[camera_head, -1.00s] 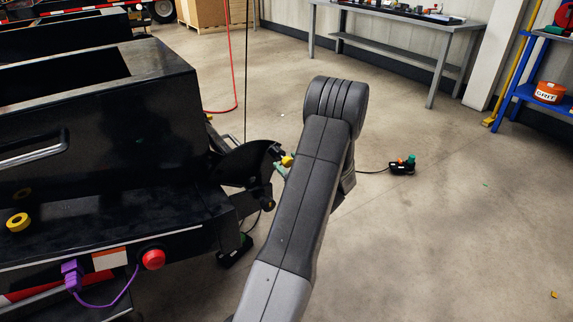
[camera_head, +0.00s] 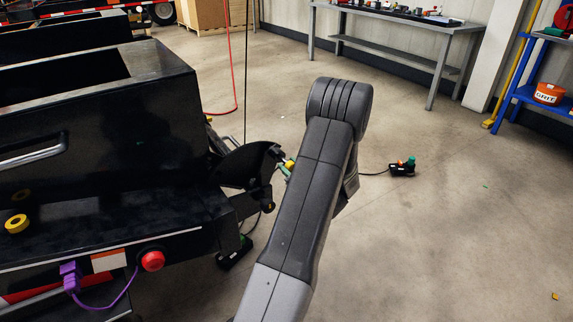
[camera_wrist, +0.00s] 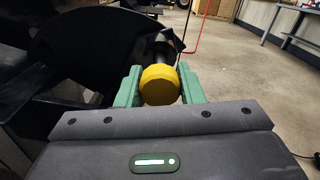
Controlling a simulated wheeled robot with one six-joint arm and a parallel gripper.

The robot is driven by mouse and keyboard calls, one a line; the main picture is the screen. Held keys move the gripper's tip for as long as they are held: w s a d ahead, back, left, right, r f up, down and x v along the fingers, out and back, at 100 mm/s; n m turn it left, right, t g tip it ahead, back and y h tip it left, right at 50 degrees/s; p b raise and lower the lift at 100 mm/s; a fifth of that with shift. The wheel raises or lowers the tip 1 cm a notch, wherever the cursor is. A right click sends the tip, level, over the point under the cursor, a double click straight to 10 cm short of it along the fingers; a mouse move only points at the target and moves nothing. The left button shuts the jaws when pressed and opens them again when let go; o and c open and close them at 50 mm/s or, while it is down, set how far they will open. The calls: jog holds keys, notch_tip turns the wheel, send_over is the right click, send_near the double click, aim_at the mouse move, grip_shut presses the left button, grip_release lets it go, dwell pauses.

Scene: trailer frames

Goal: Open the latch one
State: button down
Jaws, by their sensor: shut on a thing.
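The latch has a round yellow knob (camera_wrist: 160,85) on a dark shaft, and it fills the gap between the green fingers of my gripper (camera_wrist: 160,88) in the wrist view. My gripper is shut on this yellow knob. Behind it is a black curved plate (camera_wrist: 85,45) of the trailer frame. In the head view the same black plate (camera_head: 245,163) sticks out at the frame's corner. There the yellow knob (camera_head: 289,164) shows small beside my arm, which hides much of the gripper.
The black trailer frame (camera_head: 110,130) fills the left, with a yellow ring (camera_head: 16,223), a red button (camera_head: 152,261) and a purple cable (camera_head: 107,306). A grey workbench (camera_head: 390,25) and a blue shelf (camera_head: 530,85) stand at the back right. The floor at right is mostly clear.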

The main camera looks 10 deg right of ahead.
jog(key=shift+v, duration=1)
jog(key=c, duration=1)
grip_release()
jog(key=shift+w, duration=0.1)
jog(key=shift+o, duration=0.2)
jog(key=p+v, duration=0.2)
jog(key=v, duration=1.2)
jog(key=shift+w+a, duration=0.1)
jog(key=shift+w, duration=0.05)
jog(key=b+x, duration=0.1)
jog(key=x, duration=1.6)
jog(key=shift+w+a+b, duration=0.1)
jog(key=shift+w+b, duration=0.2)
jog(key=shift+w, duration=0.05)
jog(key=shift+s, duration=0.15)
